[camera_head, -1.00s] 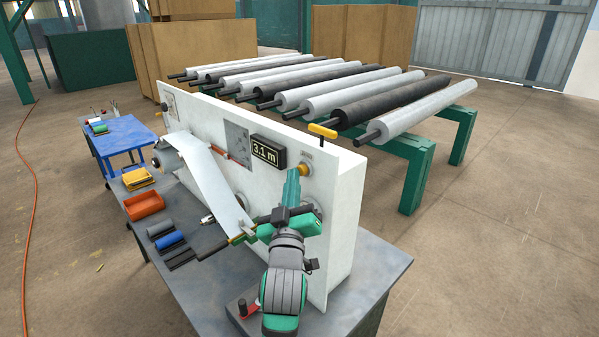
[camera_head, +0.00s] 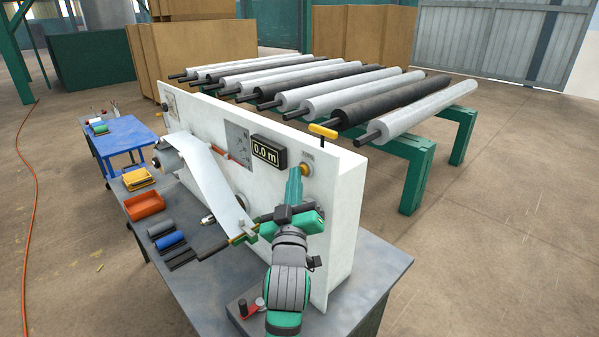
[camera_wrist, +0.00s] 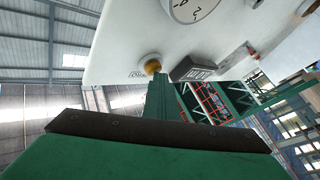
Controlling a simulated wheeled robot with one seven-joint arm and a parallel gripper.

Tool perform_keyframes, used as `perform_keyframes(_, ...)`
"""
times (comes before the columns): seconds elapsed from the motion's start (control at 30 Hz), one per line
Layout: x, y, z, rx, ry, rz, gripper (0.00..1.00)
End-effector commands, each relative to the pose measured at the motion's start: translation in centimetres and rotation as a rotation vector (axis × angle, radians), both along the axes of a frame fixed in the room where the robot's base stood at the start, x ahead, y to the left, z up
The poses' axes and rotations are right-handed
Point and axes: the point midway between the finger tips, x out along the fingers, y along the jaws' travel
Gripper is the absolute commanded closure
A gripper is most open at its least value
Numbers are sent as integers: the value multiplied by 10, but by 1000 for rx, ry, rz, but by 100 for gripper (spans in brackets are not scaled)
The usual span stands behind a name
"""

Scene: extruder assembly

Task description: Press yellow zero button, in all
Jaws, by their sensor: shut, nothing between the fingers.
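The yellow zero button (camera_head: 305,170) is on the upper right of the white machine panel (camera_head: 343,215), right of the black length display (camera_head: 268,152). The display reads 0.0 m. My gripper (camera_head: 295,176) is shut and empty, its tip at the button. In the wrist view the yellow button (camera_wrist: 153,67) shows just at the end of my green fingers (camera_wrist: 157,80). Tip and button look in contact or very nearly so; how far the button is pushed in cannot be told.
A yellow-handled lever (camera_head: 323,131) stands on the panel's top edge. A pale sheet (camera_head: 217,185) slopes down in front of the panel. An orange bin (camera_head: 146,204) and dark and blue rolls (camera_head: 171,240) lie on the grey bench (camera_head: 370,265). Rollers on a green rack (camera_head: 415,180) stand behind.

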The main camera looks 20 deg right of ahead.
Motion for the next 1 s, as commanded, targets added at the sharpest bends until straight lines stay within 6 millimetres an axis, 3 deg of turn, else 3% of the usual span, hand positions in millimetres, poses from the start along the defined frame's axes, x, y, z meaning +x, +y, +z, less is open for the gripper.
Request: perform_keyframes(1.0, -2, -6, -4, 4, 8, -13, 100)
